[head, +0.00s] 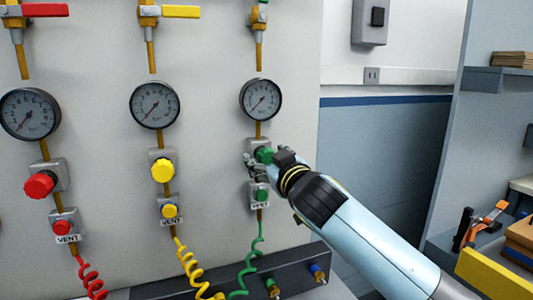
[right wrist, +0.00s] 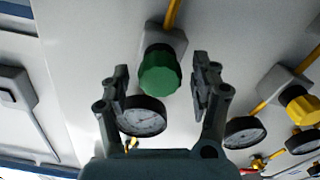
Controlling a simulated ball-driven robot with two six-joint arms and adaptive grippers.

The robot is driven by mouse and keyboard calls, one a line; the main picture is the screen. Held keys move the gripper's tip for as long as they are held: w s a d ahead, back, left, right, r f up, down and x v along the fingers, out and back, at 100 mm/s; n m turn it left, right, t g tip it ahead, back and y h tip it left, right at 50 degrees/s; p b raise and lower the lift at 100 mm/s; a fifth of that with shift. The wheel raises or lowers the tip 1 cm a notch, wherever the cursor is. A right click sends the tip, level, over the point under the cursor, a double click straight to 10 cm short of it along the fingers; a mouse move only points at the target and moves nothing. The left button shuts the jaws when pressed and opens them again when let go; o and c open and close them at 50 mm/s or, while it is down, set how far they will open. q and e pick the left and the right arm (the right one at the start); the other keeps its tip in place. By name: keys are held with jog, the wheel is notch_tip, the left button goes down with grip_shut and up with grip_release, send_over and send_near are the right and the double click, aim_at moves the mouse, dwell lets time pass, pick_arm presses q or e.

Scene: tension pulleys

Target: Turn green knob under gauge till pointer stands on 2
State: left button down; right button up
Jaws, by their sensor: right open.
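The green knob (head: 264,154) is on a grey valve block below the right-hand gauge (head: 261,99). The gauge's pointer seems to lean to the lower left; its numbers are too small to read surely. My right gripper (head: 268,160) is at the knob and partly covers it. In the right wrist view the knob (right wrist: 159,75) shows between the spread fingers of my right gripper (right wrist: 161,79), with a gap on each side. The gauge (right wrist: 142,116) also shows there, partly behind the left finger. My left gripper is not in view.
A smaller green vent knob (head: 261,195) is just below, with a coiled green hose (head: 243,272). The yellow knob (head: 163,170) and red knob (head: 39,185) are to the left under their own gauges. A shelf unit (head: 495,80) stands at the right.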

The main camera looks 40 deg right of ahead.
jog(key=shift+w+d, duration=0.1)
jog(key=shift+w, duration=0.4)
jog(key=shift+c, duration=0.3)
jog(key=c, duration=1.1)
